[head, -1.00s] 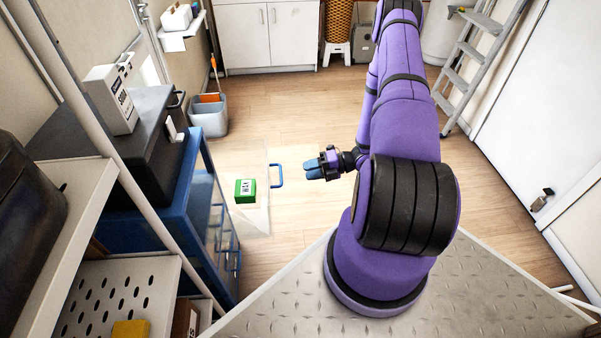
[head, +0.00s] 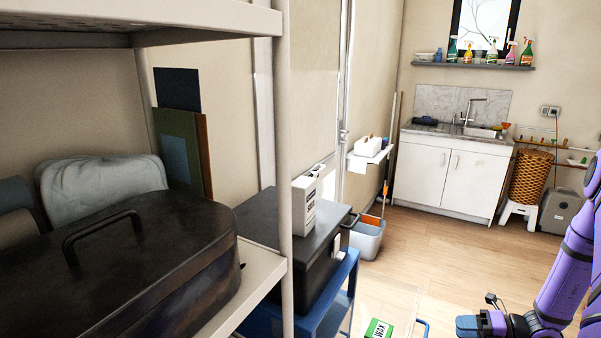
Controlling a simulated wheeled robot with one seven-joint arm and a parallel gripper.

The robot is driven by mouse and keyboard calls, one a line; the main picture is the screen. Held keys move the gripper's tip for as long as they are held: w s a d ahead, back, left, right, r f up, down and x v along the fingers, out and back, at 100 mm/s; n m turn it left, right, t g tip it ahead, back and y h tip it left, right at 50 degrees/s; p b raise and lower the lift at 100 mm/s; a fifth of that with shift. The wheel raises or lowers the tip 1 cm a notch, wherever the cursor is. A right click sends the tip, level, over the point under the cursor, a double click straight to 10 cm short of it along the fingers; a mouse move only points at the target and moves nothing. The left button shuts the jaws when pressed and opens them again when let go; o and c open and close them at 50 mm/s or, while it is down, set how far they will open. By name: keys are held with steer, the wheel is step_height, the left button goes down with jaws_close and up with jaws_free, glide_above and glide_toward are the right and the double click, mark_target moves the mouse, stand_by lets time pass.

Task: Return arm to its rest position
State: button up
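My purple arm (head: 565,285) stands at the right edge of the head view, partly cut off. My gripper (head: 466,325) with its blue fingers points left at the bottom edge. I cannot tell how far apart its fingers are, and no object shows in it. A green box (head: 378,329) with a white label lies to its left, apart from it, cut off by the bottom edge. The box is in a clear open drawer (head: 392,300) with a blue handle.
A blue cart (head: 335,308) bears a black case (head: 290,235) and a white box (head: 304,204). A shelf post (head: 284,160) and a dark lidded pan (head: 130,265) fill the left. A grey bucket (head: 368,238) stands behind. Open floor (head: 450,255) lies between cart and arm.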

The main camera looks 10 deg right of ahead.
steer(key=s+a+r+n+g+h, duration=0.1)
steer(key=a+r+n+g+h, duration=0.4)
steer(key=r+n, duration=0.7)
steer(key=a+r+n+g, duration=0.2)
steer(key=a+r+n, duration=0.55)
steer(key=r, duration=0.95)
steer(key=s+a+r+n+t+h, duration=0.2)
steer(key=s+a+r+n+h, duration=0.1)
steer(key=s+r+n, duration=0.5)
steer(key=s+a+r+n+t+h, duration=0.3)
steer(key=s+r+n+h, duration=0.2)
steer(key=s+r+n, duration=0.4)
steer(key=shift+s+a+r+n+t, duration=0.25)
steer(key=shift+s+n, duration=0.2)
steer(key=shift+n, duration=0.6)
steer(key=shift+s+f, duration=0.1)
